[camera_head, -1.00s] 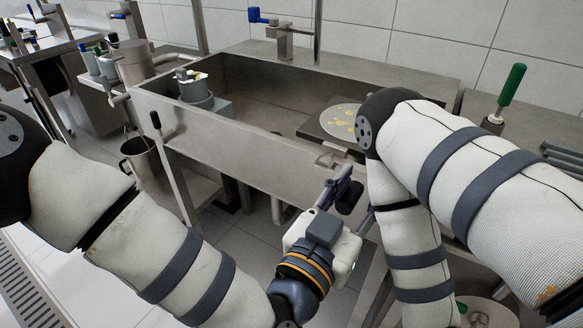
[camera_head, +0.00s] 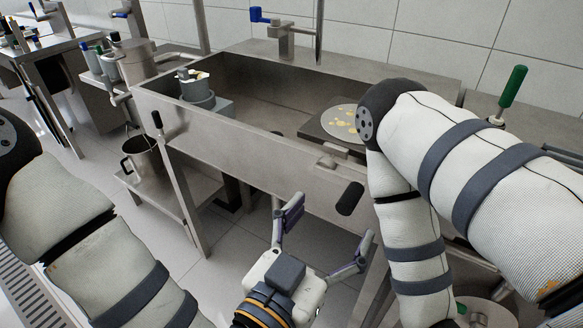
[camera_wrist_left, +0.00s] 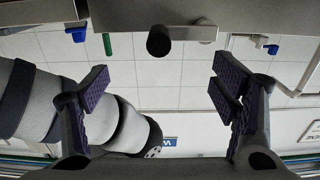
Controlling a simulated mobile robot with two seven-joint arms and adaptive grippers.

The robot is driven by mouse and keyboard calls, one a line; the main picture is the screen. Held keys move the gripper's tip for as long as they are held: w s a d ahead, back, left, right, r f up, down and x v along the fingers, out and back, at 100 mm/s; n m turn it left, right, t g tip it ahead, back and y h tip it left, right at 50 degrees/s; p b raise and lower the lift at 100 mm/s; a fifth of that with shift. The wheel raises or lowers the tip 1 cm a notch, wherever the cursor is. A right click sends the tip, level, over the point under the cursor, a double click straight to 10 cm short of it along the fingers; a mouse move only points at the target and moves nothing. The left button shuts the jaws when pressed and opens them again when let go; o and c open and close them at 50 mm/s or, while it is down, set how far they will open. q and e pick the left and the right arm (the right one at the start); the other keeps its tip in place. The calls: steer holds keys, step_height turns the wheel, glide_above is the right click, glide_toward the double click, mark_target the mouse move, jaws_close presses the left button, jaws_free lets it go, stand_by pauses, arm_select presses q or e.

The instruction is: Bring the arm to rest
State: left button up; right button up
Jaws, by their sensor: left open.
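My left gripper (camera_head: 322,238) is open and empty, in front of the steel sink and below a black handle (camera_head: 349,198). Its purple-padded fingers are wide apart and clear of the handle. In the left wrist view the open fingers (camera_wrist_left: 160,92) frame a gap, with the black handle (camera_wrist_left: 159,42) beyond and above them. A round disc (camera_head: 341,120) with yellow bits lies on a dark plate in the right part of the sink. My right arm is folded at the right; its gripper is not visible.
The steel sink (camera_head: 240,150) stands ahead, with a grey canister (camera_head: 196,90) at its left. A steel jug (camera_head: 142,157) stands on a low shelf. A blue-handled tap (camera_head: 262,17) is behind. A green-handled lever (camera_head: 513,86) stands at right. Floor is open below the sink.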

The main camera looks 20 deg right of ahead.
arm_select(q)
steer(key=shift+s+a, duration=0.35)
steer(key=shift+a, duration=0.15)
steer(key=s+a+f+n+g+y, duration=0.3)
steer(key=a+f+y, duration=0.2)
steer(key=a+f, duration=0.55)
steer(key=s+a+f+n+g+y, duration=0.2)
steer(key=s+a+f+g+y, duration=0.15)
steer(key=a+f, duration=0.7)
steer(key=s+a+f+n+g+y, duration=0.2)
steer(key=s+a+f+n+g, duration=0.1)
steer(key=s+a, duration=0.3)
steer(key=s+a+f+n+g+y, duration=0.3)
steer(key=s+a, duration=0.3)
steer(key=a, duration=0.4)
steer(key=shift+s+y, duration=0.35)
steer(key=shift+w, duration=0.1)
